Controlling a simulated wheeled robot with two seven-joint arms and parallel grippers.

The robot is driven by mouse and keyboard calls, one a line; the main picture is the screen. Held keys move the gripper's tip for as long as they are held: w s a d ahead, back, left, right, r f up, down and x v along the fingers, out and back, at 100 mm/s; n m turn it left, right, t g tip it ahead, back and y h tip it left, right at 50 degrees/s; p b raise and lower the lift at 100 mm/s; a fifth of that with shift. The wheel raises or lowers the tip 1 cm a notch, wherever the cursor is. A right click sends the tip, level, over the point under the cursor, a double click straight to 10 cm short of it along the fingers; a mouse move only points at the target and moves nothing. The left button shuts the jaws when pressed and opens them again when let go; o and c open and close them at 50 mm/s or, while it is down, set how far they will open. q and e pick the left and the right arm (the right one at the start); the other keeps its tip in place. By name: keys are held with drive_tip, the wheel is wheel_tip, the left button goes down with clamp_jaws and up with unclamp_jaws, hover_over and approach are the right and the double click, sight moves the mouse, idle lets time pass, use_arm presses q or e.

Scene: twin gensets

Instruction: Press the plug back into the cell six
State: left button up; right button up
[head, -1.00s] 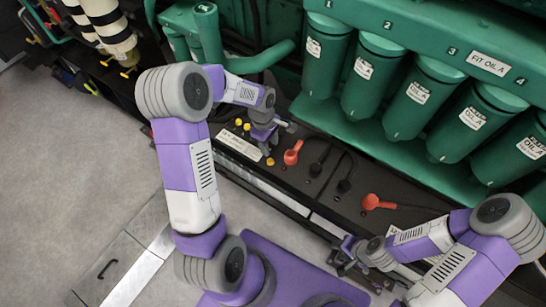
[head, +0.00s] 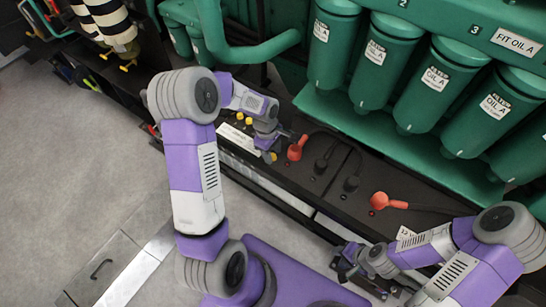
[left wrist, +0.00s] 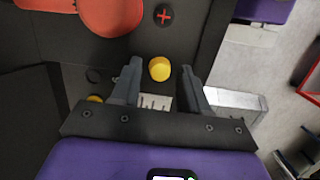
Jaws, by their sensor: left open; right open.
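In the left wrist view a yellow plug (left wrist: 160,69) shows between the open fingers of my left gripper (left wrist: 161,78). I cannot tell its height relative to the battery top. Another yellow plug (left wrist: 95,98) is partly hidden behind the gripper body. A dark round spot (left wrist: 93,75) on the black battery top lies near it; I cannot tell if it is an open cell. In the head view my left gripper (head: 270,140) is low over the battery, with yellow plugs (head: 249,121) to its left. My right gripper (head: 347,262) is open and empty near the front edge.
Red terminal covers (head: 297,147) and (head: 380,199) and black terminals (head: 321,166) with cables stand on the battery tops. A red plus mark (left wrist: 163,15) is near a red cover (left wrist: 112,15). Green filter canisters (head: 381,56) overhang behind. Grey floor (head: 80,170) is clear at left.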

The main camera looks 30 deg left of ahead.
sight(274, 156)
use_arm(q)
drive_tip(key=c, duration=0.8)
drive_tip(key=shift+o, duration=0.2)
drive_tip(key=shift+r+p, duration=1.6)
drive_tip(key=shift+r, duration=0.5)
drive_tip(key=shift+f, duration=0.1)
